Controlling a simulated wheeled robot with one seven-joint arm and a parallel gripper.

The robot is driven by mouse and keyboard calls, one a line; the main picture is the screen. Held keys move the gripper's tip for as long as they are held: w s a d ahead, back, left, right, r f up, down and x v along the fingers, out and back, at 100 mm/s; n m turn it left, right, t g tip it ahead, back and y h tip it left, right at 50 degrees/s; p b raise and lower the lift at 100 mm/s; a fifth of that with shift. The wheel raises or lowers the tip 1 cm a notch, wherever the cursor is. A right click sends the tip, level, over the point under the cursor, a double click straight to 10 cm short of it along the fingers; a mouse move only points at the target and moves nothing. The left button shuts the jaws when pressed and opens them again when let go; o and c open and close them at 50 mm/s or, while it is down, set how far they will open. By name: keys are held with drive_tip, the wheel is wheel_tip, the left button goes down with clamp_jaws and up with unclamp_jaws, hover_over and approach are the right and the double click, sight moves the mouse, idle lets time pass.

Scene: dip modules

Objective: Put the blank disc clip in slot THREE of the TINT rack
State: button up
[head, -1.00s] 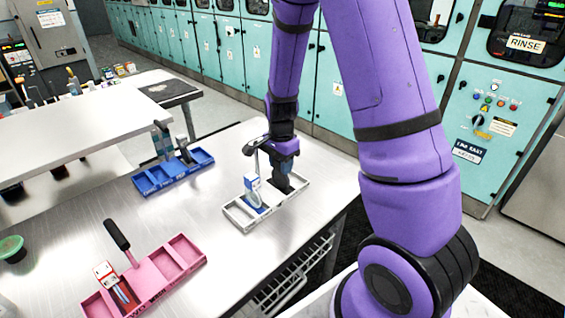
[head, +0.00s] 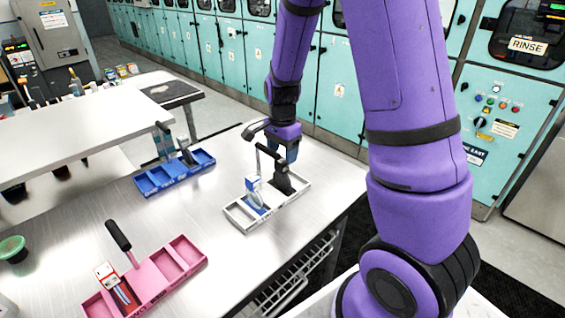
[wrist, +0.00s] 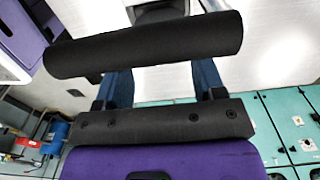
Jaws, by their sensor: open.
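My gripper (head: 288,158) is open, just above the right part of a pale grey rack (head: 243,226). A dark clip (head: 290,182) stands in that rack's right part, below my fingers. A white-and-blue clip (head: 254,190) stands in its left part. In the wrist view my two blue fingers (wrist: 163,86) are spread apart. A thick black bar (wrist: 145,48) crosses in front of them, and I cannot tell what it belongs to. The rack names and slot numbers are too small to read, so I cannot tell which rack is TINT.
A blue rack (head: 150,187) holding grey-blue clips stands behind to the left. A pink rack (head: 165,266) with a red-and-white clip (head: 108,275) and a black-handled piece (head: 118,236) is at the front left. A green round item (head: 12,246) is at the left edge. Bare steel table lies between racks.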

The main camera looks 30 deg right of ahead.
wheel_tip(320, 180, up, 7)
drive_tip(key=shift+f, duration=0.2)
drive_tip(key=s+a+r+n+t, duration=0.35)
drive_tip(key=s+r+n, duration=0.45)
drive_tip(key=s+r, duration=0.45)
drive_tip(key=s+a+r+n+t, duration=0.1)
drive_tip(key=s+a+r+n, duration=0.2)
drive_tip(key=s+r+n, duration=0.3)
drive_tip(key=s+n, duration=0.1)
drive_tip(key=s, duration=0.4)
drive_tip(key=shift+s+n+t, duration=0.15)
drive_tip(key=shift+n+t, duration=0.2)
drive_tip(key=shift+n, duration=0.05)
